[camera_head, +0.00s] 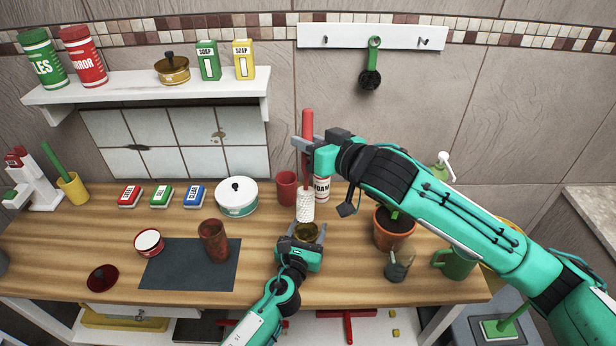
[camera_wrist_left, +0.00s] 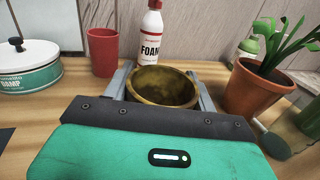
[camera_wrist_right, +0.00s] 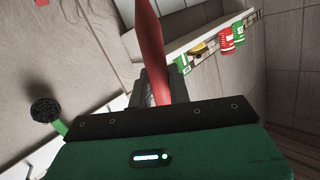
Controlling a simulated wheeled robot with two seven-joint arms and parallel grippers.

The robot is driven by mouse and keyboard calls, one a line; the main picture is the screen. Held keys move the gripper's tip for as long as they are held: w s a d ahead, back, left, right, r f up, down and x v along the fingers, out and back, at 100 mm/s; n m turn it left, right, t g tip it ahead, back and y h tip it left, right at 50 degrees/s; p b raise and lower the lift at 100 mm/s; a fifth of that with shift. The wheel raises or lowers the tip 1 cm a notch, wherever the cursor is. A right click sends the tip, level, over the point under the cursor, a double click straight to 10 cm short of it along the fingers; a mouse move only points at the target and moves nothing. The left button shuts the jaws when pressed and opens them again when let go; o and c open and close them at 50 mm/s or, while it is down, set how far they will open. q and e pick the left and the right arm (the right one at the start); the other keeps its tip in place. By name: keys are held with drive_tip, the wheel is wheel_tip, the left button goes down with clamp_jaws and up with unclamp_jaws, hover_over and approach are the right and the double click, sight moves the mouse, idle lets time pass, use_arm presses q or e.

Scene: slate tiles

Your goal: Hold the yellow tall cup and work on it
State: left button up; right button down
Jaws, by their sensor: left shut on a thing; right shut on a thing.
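The yellow cup (camera_head: 307,231) is dull and brownish inside, upright, with its mouth upward. My left gripper (camera_head: 301,240) is shut on it near the table's back middle. In the left wrist view the cup (camera_wrist_left: 163,87) sits between the two fingers, with no brush inside it. My right gripper (camera_head: 308,146) is shut on the red handle (camera_head: 308,125) of a brush whose white bristle head (camera_head: 305,206) points down over the cup. The red handle also shows in the right wrist view (camera_wrist_right: 152,45). The cup's lower part is hidden by my left gripper.
A red cup (camera_head: 286,187) and a foam bottle (camera_head: 322,190) stand just behind. A rusty-red cup (camera_head: 214,241) stands on the dark mat (camera_head: 178,272).

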drive_tip(key=shift+s+a+f+n+t+y, duration=0.1)
drive_tip(key=shift+s+f+n+t+y, duration=0.1)
drive_tip(key=shift+s+f+n+t, duration=0.3)
drive_tip(key=shift+s+d+f+n+t+y, duration=0.1)
drive_tip(key=shift+s+f+n+y, duration=0.15)
drive_tip(key=shift+f, duration=0.5)
drive_tip(key=shift+s+a+f+n+t+y, duration=0.15)
drive_tip(key=shift+s+f+n+t, duration=0.15)
drive_tip(key=shift+s+f, duration=0.25)
drive_tip(key=shift+w+f, duration=0.1)
drive_tip(key=shift+f, duration=7.1)
drive_tip(key=shift+w, duration=0.25)
drive_tip(key=shift+r, duration=2.45)
drive_tip(key=shift+f, duration=2.5)
drive_tip(key=shift+s, duration=0.25)
drive_tip(key=shift+s+a, duration=0.2)
